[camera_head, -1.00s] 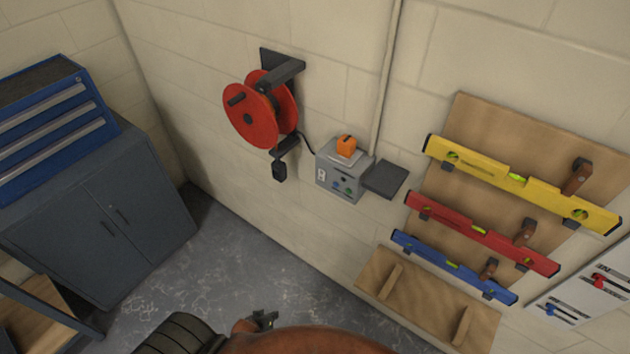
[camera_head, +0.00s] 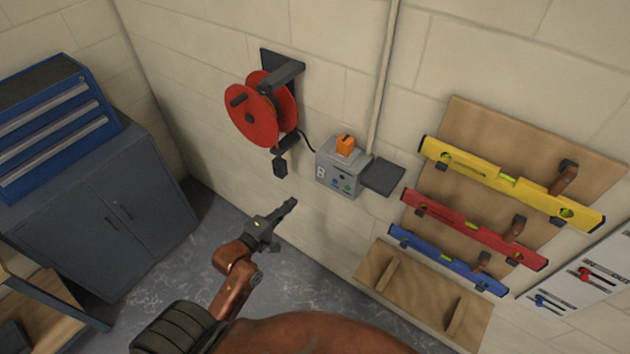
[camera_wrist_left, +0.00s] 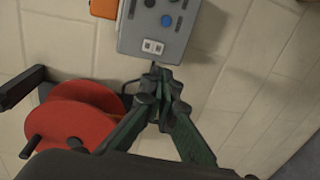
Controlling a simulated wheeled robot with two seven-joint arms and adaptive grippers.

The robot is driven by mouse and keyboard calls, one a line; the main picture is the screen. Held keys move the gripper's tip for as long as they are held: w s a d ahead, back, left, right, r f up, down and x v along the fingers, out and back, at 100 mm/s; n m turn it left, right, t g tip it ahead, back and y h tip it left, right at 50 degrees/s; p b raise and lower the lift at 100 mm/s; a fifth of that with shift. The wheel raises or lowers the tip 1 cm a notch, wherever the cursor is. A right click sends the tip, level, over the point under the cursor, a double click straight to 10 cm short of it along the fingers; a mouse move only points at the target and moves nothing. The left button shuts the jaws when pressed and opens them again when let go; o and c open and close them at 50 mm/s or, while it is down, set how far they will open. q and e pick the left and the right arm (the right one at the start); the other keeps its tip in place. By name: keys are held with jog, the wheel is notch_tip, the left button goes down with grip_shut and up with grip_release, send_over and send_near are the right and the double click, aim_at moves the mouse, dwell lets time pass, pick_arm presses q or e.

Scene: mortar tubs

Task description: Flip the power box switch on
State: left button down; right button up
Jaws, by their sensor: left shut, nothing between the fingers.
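The grey power box (camera_head: 338,178) is fixed to the wall at the centre of the head view, with an orange piece (camera_head: 345,144) on top. Its front carries small blue, green and dark round controls and a pale socket panel. In the left wrist view the box (camera_wrist_left: 180,38) is upside down at the top, its socket panel (camera_wrist_left: 152,47) nearest the fingers. I cannot tell the switch position. My left gripper (camera_head: 291,203) is shut and empty, below and left of the box, apart from it in the head view. Its fingertips (camera_wrist_left: 160,75) also show in the wrist view. My right gripper is out of view.
A red cable reel (camera_head: 252,117) hangs left of the box, with a dark plug (camera_head: 280,168) below. A dark small shelf (camera_head: 383,177) sits right of it. Yellow, red and blue levels (camera_head: 475,235) hang on a wooden board. A grey cabinet (camera_head: 110,225) stands left.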

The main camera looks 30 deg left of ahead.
aim_at(320, 176)
pick_arm(q)
jog(key=w, duration=0.4)
jog(key=w+f+p, duration=0.1)
jog(key=w, duration=0.4)
jog(key=w+d+p, duration=0.1)
jog(key=w, duration=0.4)
jog(key=shift+f, duration=0.35)
